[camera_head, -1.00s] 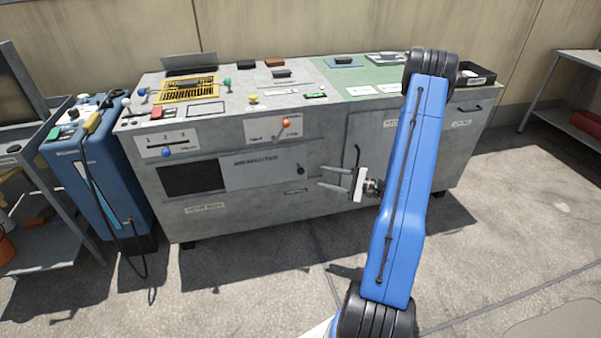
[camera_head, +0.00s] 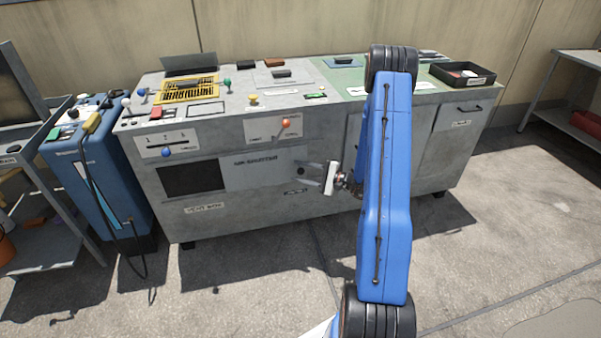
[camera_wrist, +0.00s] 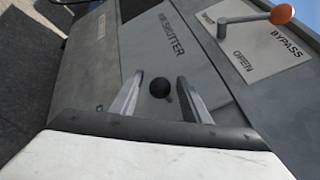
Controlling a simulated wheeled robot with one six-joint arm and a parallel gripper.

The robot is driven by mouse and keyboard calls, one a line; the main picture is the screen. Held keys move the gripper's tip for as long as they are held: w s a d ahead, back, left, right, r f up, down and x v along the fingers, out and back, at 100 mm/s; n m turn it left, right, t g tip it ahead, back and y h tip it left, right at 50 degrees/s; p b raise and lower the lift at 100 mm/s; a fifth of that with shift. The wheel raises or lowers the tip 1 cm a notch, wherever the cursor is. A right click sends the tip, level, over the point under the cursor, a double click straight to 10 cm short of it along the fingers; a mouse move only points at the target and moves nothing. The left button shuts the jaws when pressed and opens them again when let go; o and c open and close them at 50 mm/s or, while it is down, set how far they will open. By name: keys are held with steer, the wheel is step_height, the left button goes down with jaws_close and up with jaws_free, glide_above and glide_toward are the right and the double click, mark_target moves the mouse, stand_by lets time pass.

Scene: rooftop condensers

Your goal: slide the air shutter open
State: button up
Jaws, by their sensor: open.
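The air shutter (camera_head: 245,171) is a flat grey panel with lettering on the front of the grey cabinet. A dark opening (camera_head: 192,179) shows to its left. Its round black knob (camera_wrist: 159,87) stands out between my gripper's fingers in the wrist view. My gripper (camera_wrist: 158,98) is open, with one finger on each side of the knob and no clear contact. In the head view my gripper (camera_head: 311,178) is at the right end of the shutter panel, and the knob there is partly hidden by the fingers.
An orange-tipped bypass lever (camera_wrist: 281,14) is on a plate above the shutter. A slider with a blue knob (camera_head: 166,153) is at the upper left of the front. A blue unit (camera_head: 95,170) with a hose stands left of the cabinet. Floor in front is clear.

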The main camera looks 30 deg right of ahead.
steer(key=shift+c, duration=0.3)
jaws_close()
steer(key=shift+s+d, duration=0.2)
steer(key=shift+d, duration=0.55)
steer(key=shift+s+d, duration=0.25)
steer(key=shift+d, duration=0.45)
steer(key=shift+s+d, duration=0.2)
steer(key=shift+d, duration=0.55)
steer(key=shift+o, duration=0.3)
jaws_free()
steer(key=shift+d, duration=0.15)
steer(key=shift+s, duration=0.1)
steer(key=v, duration=1.7)
steer(key=shift+s+d, duration=0.15)
